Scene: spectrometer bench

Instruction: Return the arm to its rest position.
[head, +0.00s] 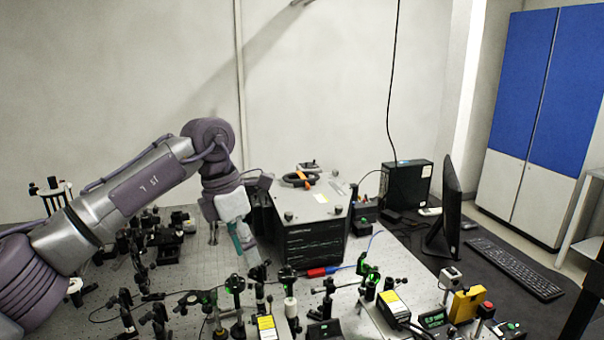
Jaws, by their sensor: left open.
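My left arm comes in from the left and bends down at the wrist over the optical bench (195,268). Its gripper (232,242) points down, open, just left of the dark instrument box (310,243). A teal part shows at the gripper's lower right side. I cannot tell whether the fingertips touch anything on the bench. My right gripper is not in view.
Several black optic mounts stand on the bench, in front of and left of the gripper. Orange-handled tool (300,180) lies on the box. A monitor (447,210), keyboard (515,267) and black computer case (408,184) are at right.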

